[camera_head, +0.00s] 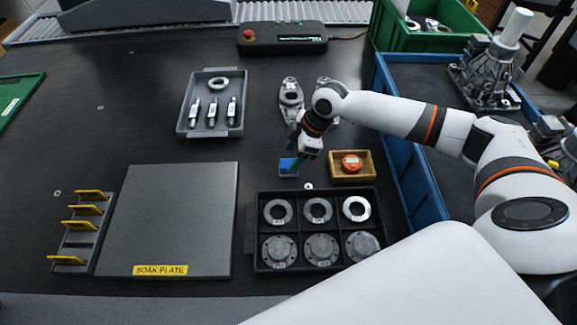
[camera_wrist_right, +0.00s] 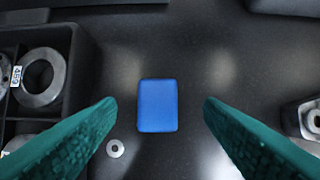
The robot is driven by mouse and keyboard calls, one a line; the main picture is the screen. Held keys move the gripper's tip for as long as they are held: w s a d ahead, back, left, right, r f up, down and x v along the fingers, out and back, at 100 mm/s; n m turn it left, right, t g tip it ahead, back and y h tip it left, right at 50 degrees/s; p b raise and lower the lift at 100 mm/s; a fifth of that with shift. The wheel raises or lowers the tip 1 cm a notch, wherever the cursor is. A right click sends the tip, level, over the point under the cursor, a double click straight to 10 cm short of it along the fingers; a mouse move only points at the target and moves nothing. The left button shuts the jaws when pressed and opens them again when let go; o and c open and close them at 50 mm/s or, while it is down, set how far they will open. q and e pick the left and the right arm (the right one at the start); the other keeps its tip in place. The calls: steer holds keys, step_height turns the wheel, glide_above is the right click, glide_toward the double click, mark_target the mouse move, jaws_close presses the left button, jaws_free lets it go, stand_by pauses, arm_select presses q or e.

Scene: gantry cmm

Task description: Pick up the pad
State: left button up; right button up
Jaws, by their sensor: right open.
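The pad is a small blue block lying on the dark table, in the head view (camera_head: 287,164) just left of a small wooden box. In the right wrist view the pad (camera_wrist_right: 157,105) lies flat near the middle. My right gripper (camera_head: 292,152) is at the pad in the head view and partly covers it. In the right wrist view its two green fingers (camera_wrist_right: 160,108) are spread wide, one on each side of the pad, with a gap on both sides and nothing held. My left gripper is not in view.
A black compartment tray (camera_head: 251,222) with rings and flanges lies below the pad. A wooden box (camera_head: 374,178) holds a red part. A small washer (camera_wrist_right: 115,148) lies beside the pad. A grey tray (camera_head: 183,127) with pins and the soak plate (camera_head: 180,215) are left. A blue crate (camera_head: 425,195) stands right.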

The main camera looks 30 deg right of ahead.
mark_target(287, 163)
steer(key=x, duration=0.4)
steer(key=shift+a+f, duration=0.1)
steer(key=shift+a, duration=0.15)
steer(key=shift+c, duration=0.5)
steer(key=c, duration=1)
step_height(287, 163, up, 10)
steer(key=shift+r, duration=0.1)
